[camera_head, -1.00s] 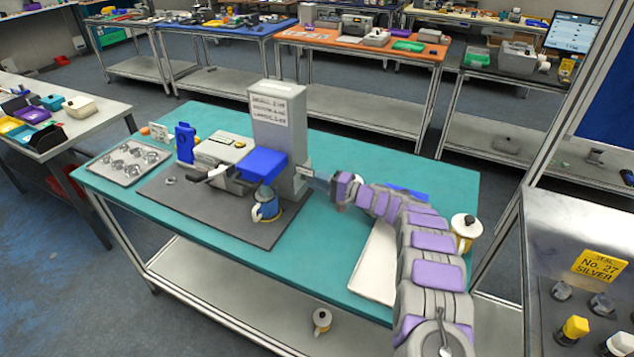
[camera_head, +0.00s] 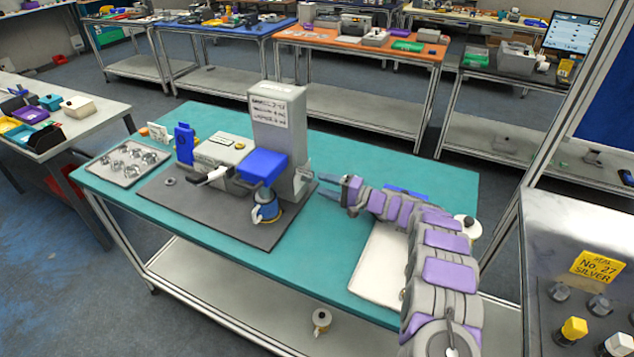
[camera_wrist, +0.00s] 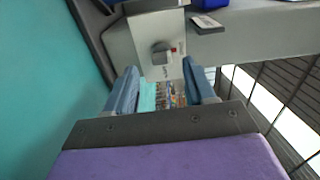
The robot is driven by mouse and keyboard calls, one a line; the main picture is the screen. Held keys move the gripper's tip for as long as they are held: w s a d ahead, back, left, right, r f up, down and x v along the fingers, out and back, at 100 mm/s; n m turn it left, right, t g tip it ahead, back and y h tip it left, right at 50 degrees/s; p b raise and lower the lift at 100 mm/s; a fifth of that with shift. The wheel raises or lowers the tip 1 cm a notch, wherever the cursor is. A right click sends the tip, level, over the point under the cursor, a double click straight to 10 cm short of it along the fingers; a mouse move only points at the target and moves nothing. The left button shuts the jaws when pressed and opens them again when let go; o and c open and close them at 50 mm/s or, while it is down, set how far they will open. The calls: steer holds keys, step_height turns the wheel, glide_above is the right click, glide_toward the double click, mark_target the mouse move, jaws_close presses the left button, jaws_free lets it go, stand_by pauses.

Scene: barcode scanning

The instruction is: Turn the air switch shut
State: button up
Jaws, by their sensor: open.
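A grey machine column (camera_head: 277,135) with a printed label stands on a dark base plate on the teal table. In the wrist view a small grey switch knob (camera_wrist: 162,54) sits on the end face of a light grey housing (camera_wrist: 145,35), with a small red mark to its right. I take this knob to be the air switch. My gripper (camera_head: 333,186) is to the right of the column's lower part. In the wrist view my gripper (camera_wrist: 160,82) is open and empty, its two blue fingers apart, with the knob ahead between and beyond the fingertips, not touched.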

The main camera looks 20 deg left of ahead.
steer(key=d, duration=0.5)
steer(key=d+p, duration=0.1)
steer(key=d, duration=0.2)
steer(key=shift+s+f, duration=0.1)
steer(key=shift+s, duration=0.2)
steer(key=s+d+r+n+g+h, duration=0.1)
steer(key=s+d+r+g+h, duration=0.1)
steer(key=s+r, duration=0.45)
steer(key=s+d+r+n+g+h, duration=0.1)
steer(key=s+r+g+h, duration=0.15)
steer(key=s, duration=0.75)
steer(key=s+d+r+n+g+h, duration=0.1)
steer(key=s+d+r+h, duration=0.1)
steer(key=s+r, duration=0.5)
steer(key=s+d+f+m+t+h, duration=0.2)
steer(key=s+d+h, duration=0.9)
steer(key=s+d, duration=1.4)
steer(key=s+f, duration=0.1)
steer(key=s, duration=0.3)
steer(key=shift+d+f, duration=0.25)
steer(key=shift+d, duration=0.15)
steer(key=shift+t+h, duration=0.25)
